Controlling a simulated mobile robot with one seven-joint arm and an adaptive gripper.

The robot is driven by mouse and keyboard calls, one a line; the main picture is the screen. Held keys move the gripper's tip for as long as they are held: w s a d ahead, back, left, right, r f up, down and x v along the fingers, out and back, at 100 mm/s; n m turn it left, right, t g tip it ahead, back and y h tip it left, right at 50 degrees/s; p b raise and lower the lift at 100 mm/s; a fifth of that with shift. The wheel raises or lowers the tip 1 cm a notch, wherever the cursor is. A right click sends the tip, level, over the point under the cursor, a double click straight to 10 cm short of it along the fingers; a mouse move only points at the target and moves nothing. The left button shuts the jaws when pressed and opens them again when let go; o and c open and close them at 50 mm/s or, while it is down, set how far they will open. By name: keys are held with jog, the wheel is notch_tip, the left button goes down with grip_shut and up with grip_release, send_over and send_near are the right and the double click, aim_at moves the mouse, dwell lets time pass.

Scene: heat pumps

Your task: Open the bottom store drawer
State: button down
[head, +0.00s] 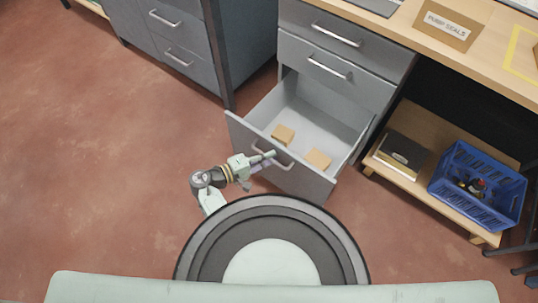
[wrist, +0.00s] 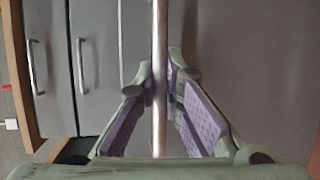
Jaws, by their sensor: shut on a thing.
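The bottom drawer (head: 330,120) is pulled out from the grey cabinet under the bench, and its inside shows. Two small tan boxes (head: 283,135) lie in it. My gripper (head: 268,160) is at the drawer's front, shut on the drawer handle (head: 285,164). In the wrist view the handle (wrist: 159,50) runs as an upright metal bar between the purple-padded fingers of my gripper (wrist: 160,80). The fingertips meet the bar on both sides. Part of the handle is hidden by the gripper in the head view.
Two upper drawers (head: 345,88) are shut. A low wooden shelf (head: 455,213) on the right holds a blue crate (head: 480,190) and a dark box (head: 402,152). Another grey cabinet (head: 190,50) stands at the upper left. The floor (head: 100,150) on the left is clear.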

jog(key=shift+a, duration=0.1)
jog(key=c, duration=2)
grip_release()
jog(key=shift+o, duration=0.2)
jog(key=v, duration=1.2)
jog(key=shift+r, duration=0.1)
